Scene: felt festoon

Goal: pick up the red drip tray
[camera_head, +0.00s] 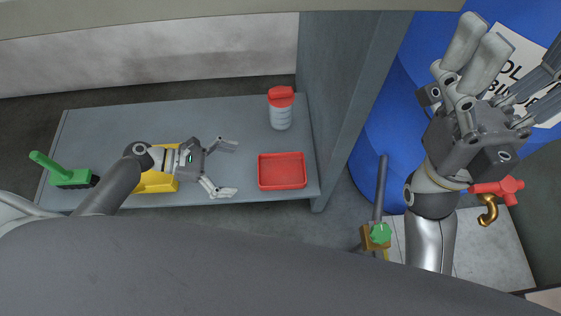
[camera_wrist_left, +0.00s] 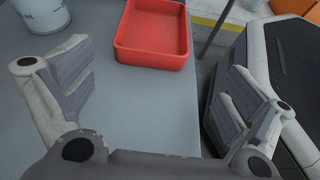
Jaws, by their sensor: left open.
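The red drip tray (camera_head: 282,172) is a shallow, open rectangular tray near the right end of the grey shelf (camera_head: 215,118). My left gripper (camera_head: 231,167) is open and empty, to the left of the tray with its fingers spread towards it and a gap between. In the left wrist view the tray (camera_wrist_left: 153,42) lies ahead, between and beyond the spread fingers (camera_wrist_left: 157,76). My right gripper (camera_head: 510,62) is at the upper right, in front of the blue barrel, with its fingers apart and nothing seen between them.
A clear bottle with a red lid (camera_head: 281,108) stands behind the tray. A grey upright panel (camera_head: 345,85) closes the right end. A yellow object (camera_head: 155,183) is partly under my left arm; a green-handled brush (camera_head: 68,175) lies far left. A blue barrel (camera_head: 385,130) stands right.

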